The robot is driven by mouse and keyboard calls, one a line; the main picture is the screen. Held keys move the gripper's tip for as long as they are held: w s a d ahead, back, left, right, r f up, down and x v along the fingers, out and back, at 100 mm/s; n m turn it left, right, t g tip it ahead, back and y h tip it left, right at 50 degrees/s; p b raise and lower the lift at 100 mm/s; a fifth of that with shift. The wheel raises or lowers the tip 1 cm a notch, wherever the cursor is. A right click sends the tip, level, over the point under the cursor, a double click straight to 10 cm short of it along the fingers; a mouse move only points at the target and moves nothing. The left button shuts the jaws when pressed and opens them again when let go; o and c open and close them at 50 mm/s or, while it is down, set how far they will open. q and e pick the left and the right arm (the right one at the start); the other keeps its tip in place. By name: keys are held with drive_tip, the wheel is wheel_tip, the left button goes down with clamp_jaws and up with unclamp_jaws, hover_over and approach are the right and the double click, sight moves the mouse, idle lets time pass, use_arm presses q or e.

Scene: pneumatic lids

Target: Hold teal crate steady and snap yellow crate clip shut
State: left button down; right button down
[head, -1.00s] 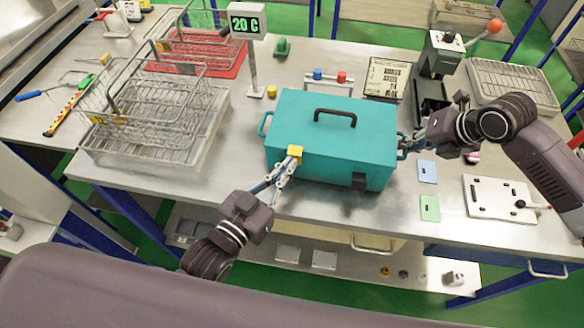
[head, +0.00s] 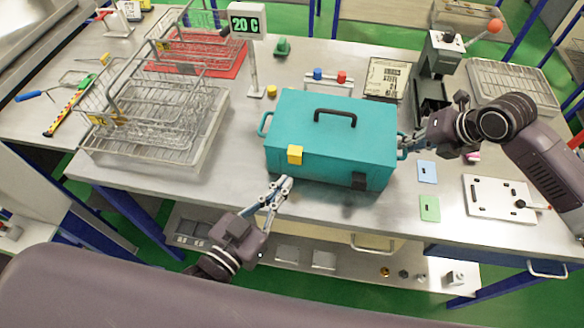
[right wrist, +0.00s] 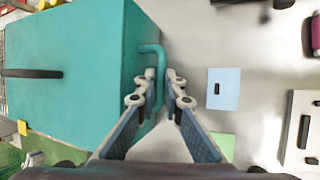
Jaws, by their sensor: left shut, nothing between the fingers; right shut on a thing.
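The teal crate (head: 333,138) sits on the steel bench with its lid down and a black handle on top. The yellow clip (head: 295,155) lies flat against the left part of its front face. A black clip (head: 359,181) is on the right part of that face. My left gripper (head: 285,183) is shut and empty, in front of and below the yellow clip, apart from the crate. My right gripper (head: 405,143) is shut on the teal side handle at the crate's right end. In the right wrist view its fingers (right wrist: 160,80) close around that handle (right wrist: 152,52).
Wire baskets (head: 150,115) stand at the left of the bench. A temperature display (head: 245,24) stands behind the crate. Blue (head: 427,171) and green (head: 430,208) cards and a white plate (head: 499,197) lie to the right. The bench strip before the crate is clear.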

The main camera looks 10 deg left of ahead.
idle(0.3)
use_arm(q)
drive_tip(key=v, duration=1.2)
use_arm(e)
drive_tip(key=c, duration=2)
unclamp_jaws()
drive_tip(key=shift+o, duration=0.2)
drive_tip(key=shift+r, duration=0.1)
drive_tip(key=v, duration=1.2)
